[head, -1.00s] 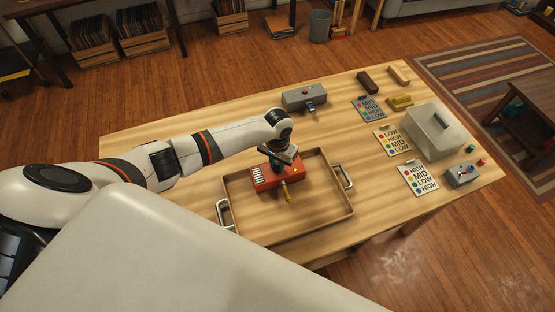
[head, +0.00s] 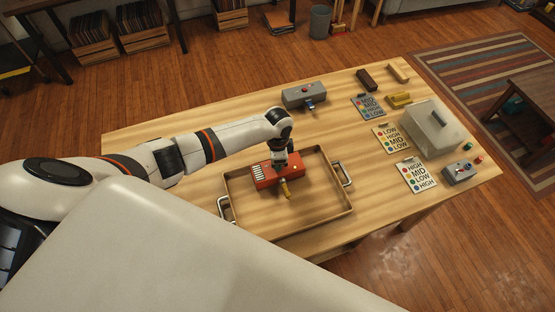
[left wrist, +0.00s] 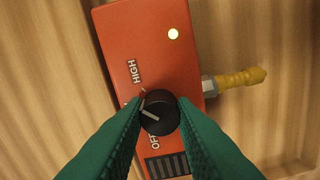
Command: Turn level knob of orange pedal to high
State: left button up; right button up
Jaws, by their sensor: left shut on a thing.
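The orange pedal (head: 265,183) sits inside the wooden tray (head: 237,224) on the table. In the left wrist view the pedal (left wrist: 143,55) shows a black level knob (left wrist: 160,113) with a white pointer line on its left side, aimed left between the words HIGH and OFF. Any marking there is partly hidden by a finger. A small light near the pedal's top glows pale yellow. My left gripper (head: 279,165) points down over the pedal, and its green fingers (left wrist: 159,122) are shut on the knob from both sides. My right gripper is out of view.
A yellow plug (left wrist: 240,79) sticks out of the pedal's side. The tray has metal handles. The table's left part is clear.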

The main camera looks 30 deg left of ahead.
pick_arm(q)
jog(key=shift+m, duration=1.5)
jog(key=o, duration=1)
notch_tip(320, 180, up, 12)
jog(key=b, duration=0.2)
